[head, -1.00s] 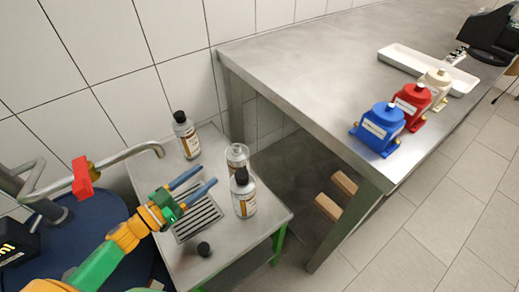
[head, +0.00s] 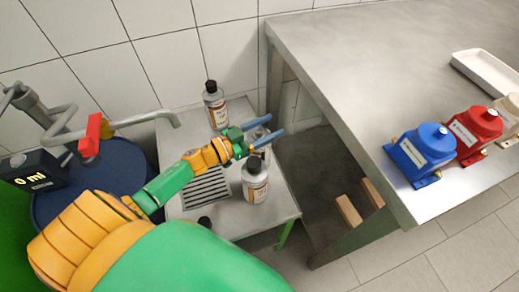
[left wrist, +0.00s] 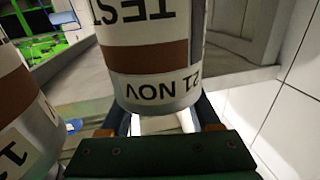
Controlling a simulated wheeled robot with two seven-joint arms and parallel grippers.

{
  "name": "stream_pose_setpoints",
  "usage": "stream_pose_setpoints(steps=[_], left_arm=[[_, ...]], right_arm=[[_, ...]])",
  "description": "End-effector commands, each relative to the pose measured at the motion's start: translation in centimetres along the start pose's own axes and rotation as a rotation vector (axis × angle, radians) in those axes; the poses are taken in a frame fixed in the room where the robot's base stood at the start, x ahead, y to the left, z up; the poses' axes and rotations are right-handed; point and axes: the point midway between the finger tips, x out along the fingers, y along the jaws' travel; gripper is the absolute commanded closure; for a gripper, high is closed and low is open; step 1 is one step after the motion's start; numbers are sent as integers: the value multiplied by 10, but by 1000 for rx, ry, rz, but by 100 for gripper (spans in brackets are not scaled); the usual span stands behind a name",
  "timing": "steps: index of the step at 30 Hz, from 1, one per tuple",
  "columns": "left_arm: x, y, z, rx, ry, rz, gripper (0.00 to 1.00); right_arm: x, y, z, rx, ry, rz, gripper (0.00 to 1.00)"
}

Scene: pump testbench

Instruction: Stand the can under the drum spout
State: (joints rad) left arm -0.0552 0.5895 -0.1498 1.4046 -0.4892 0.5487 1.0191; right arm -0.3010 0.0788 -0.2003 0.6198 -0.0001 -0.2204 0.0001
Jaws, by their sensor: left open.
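The drum spout (head: 150,119) is a grey pipe with a red handle (head: 90,135), reaching over the small metal table from the blue drum (head: 60,205). An uncapped can (head: 258,140) with a white and brown label stands on the table, partly hidden by my left gripper (head: 278,111). The gripper is open, with its blue fingers on either side of this can. In the left wrist view a labelled can (left wrist: 150,60) fills the space between the fingers; contact cannot be told. The drain grate (head: 206,187) lies to the left, below the spout end.
Two black-capped bottles stand on the table, one behind (head: 215,107) and one close in front (head: 255,183) of the gripper. A loose black cap (head: 204,222) lies near the front. A display (head: 35,178) reads 0 ml. Blue (head: 420,152) and red (head: 473,135) pumps stand on the large bench (head: 350,75).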

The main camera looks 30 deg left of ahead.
Motion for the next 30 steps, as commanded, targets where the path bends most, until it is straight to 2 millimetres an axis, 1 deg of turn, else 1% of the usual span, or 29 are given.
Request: stream_pose_setpoints(steps=[5, 6, 8, 9, 11, 12, 13, 30], left_arm=[[1, 0, 0, 0, -1, 0, 37], [1, 0, 0, 0, -1, 0, 42], [1, 0, 0, 0, -1, 0, 59], [1, 0, 0, 0, -1, 0, 69], [1, 0, 0, 1, -1, 0, 86], [1, 0, 0, 0, -1, 0, 96], [1, 0, 0, 0, -1, 0, 100], [0, 0, 1, 0, -2, -1, 100]], right_arm=[[0, 0, 0, 0, 0, 0, 0], [0, 0, 0, 0, 0, 0, 0], [0, 0, 0, 0, 0, 0, 0], [0, 0, 0, 0, 0, 0, 0], [0, 0, 0, 0, 0, 0, 0], [0, 0, 0, 0, 1, 0, 0], [0, 0, 0, 0, 1, 0, 0], [0, 0, -1, 0, 2, 1, 0]])
